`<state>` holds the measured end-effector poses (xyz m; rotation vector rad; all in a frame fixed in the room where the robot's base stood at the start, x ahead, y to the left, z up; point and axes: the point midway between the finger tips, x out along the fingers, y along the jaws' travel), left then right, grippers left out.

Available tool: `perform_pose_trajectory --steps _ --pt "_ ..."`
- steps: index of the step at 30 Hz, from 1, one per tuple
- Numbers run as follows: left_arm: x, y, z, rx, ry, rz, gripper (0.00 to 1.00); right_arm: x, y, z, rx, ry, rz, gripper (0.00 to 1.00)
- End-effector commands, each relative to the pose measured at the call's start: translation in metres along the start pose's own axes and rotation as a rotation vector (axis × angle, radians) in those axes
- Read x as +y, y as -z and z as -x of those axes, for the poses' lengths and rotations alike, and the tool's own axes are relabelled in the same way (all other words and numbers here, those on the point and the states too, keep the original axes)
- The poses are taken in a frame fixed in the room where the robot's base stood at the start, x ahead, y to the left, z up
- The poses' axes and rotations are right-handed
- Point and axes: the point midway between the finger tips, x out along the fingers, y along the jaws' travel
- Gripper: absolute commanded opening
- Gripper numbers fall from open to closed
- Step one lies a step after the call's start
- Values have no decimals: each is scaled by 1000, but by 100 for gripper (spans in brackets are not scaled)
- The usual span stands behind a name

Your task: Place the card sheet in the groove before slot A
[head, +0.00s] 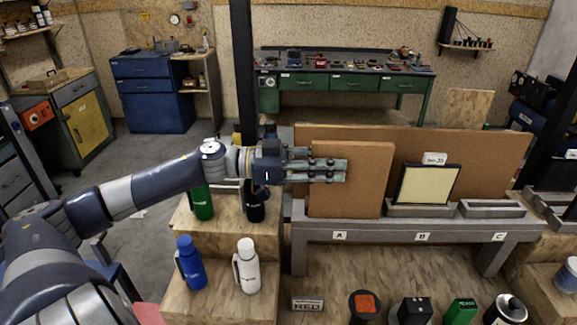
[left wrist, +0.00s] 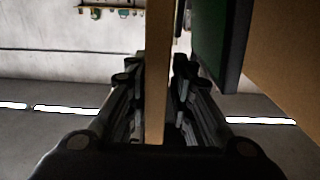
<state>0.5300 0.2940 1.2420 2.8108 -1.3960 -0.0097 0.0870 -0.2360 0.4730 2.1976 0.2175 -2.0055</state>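The brown card sheet (head: 352,200) stands upright on the grey bench (head: 420,229) above label A (head: 340,236). It hides whatever is at slot A in the head view. Its lower edge is near the bench's front edge; I cannot tell whether it sits in the groove. My left gripper (head: 335,170) reaches in from the left, with fingers on both sides of the sheet's left edge. In the left wrist view the sheet (left wrist: 158,75) runs edge-on between the fingers (left wrist: 158,105), which look closed against it. My right gripper is not in view.
A framed cream panel (head: 428,186) stands in the tray at B; the tray at C (head: 492,208) is empty. A brown backboard (head: 470,150) stands behind. Bottles, blue (head: 190,262) and white (head: 247,265) among them, stand on wooden steps below my arm. Several items line the lower shelf.

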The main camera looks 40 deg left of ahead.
Motion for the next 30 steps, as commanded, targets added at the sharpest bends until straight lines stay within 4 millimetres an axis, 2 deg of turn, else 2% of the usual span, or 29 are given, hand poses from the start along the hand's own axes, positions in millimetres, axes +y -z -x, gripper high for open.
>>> perform_pose_trajectory --steps 12,24,30 --pt "1 1 29 1 -2 0 21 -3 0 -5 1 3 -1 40" --pt "0 4 72 7 0 -3 21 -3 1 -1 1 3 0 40" --pt "0 4 85 5 -2 -5 21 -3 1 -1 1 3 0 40"
